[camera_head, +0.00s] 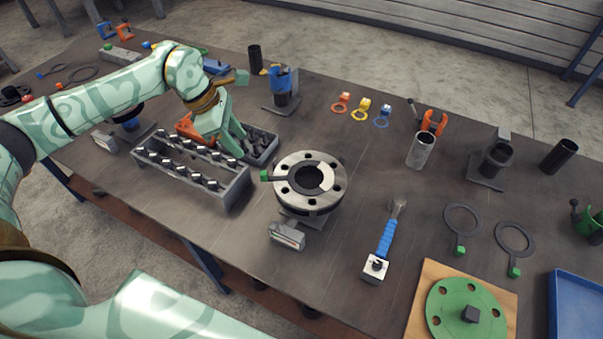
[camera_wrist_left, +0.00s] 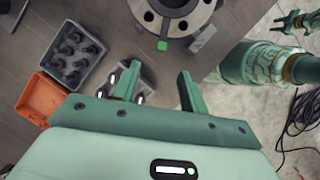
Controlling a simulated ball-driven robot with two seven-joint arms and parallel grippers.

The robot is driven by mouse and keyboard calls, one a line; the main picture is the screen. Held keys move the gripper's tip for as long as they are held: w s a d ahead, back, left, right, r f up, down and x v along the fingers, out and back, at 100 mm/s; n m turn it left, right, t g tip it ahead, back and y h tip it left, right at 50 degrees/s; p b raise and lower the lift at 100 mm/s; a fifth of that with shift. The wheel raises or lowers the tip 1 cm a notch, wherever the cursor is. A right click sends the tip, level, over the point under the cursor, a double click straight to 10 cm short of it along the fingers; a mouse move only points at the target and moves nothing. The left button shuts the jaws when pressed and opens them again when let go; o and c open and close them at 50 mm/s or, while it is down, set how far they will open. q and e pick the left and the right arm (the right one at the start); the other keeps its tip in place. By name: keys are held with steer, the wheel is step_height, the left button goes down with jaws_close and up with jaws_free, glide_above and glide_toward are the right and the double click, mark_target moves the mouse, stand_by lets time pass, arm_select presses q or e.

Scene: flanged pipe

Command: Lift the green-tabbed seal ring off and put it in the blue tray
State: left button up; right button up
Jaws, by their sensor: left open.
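The dark seal ring (camera_head: 286,178) lies on the steel pipe flange (camera_head: 324,198), with its green tab (camera_head: 265,176) sticking out past the left edge. The green tab (camera_wrist_left: 162,45) also shows beyond my fingers in the left wrist view, where the flange is cut off by the top edge. My left gripper (camera_head: 240,140) is open and empty above the bolt trays, left of the flange. The blue tray (camera_head: 575,277) is at the lower right, partly cut off; its visible floor is bare. My right gripper (camera_wrist_left: 291,22) appears open at the upper right of the left wrist view, away from the flange.
A grey bolt tray (camera_head: 190,180) and smaller grey bin (camera_head: 264,147) stand left of the flange. Two loose green-tabbed rings (camera_head: 461,218) (camera_head: 515,238) and a green disc on a board (camera_head: 465,310) lie before the blue tray.

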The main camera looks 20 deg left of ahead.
arm_select(q)
glide_above(263, 173)
steer(key=a, duration=0.2)
step_height(263, 173, down, 6)
steer(key=x, duration=0.3)
steer(key=s+x, duration=0.1)
steer(key=x, duration=0.1)
steer(key=shift+f, duration=0.2)
jaws_close()
